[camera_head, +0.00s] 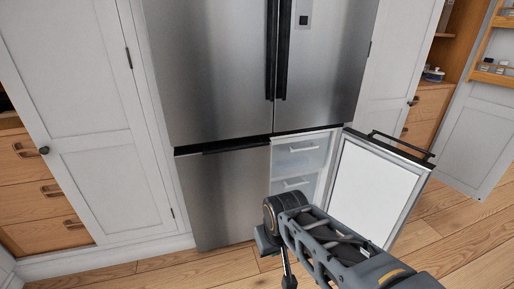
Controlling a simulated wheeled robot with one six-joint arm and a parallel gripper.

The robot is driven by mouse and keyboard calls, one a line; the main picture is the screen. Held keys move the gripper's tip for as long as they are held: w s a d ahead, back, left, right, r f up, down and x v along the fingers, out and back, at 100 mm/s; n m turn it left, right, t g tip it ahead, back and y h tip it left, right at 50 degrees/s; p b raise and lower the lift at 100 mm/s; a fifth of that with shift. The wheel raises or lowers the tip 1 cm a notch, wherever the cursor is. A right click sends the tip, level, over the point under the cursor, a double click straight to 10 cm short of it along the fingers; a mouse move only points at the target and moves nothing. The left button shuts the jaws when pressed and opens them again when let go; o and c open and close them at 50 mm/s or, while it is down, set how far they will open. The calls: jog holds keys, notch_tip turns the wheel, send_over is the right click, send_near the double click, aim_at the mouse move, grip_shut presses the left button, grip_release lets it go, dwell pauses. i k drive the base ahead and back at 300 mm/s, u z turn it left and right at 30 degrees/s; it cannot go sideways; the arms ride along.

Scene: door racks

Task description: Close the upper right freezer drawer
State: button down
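The lower right freezer door (372,190) stands wide open to the right, its white inner side showing and a dark bar handle along its top edge. Inside the compartment, the upper right freezer drawer (290,162) has a pale translucent front with a white handle. I cannot tell how far it is pulled out. A lower drawer (280,187) shows beneath it, partly covered by my arm. My arm reaches in from the bottom right, in front of the open compartment. A dark part of it hangs down at the bottom edge; I cannot make out the fingertips.
The upper fridge doors (205,70) and the lower left freezer door (222,195) are shut. White cabinets (90,110) and wooden drawers (38,195) stand at the left. An open cabinet door (485,135) is at the right. Wooden floor (195,268) is clear in front.

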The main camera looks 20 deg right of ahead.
aim_at(314, 146)
jog(key=u, duration=0.3)
jog(key=i, duration=1.05)
jog(key=z, duration=0.7)
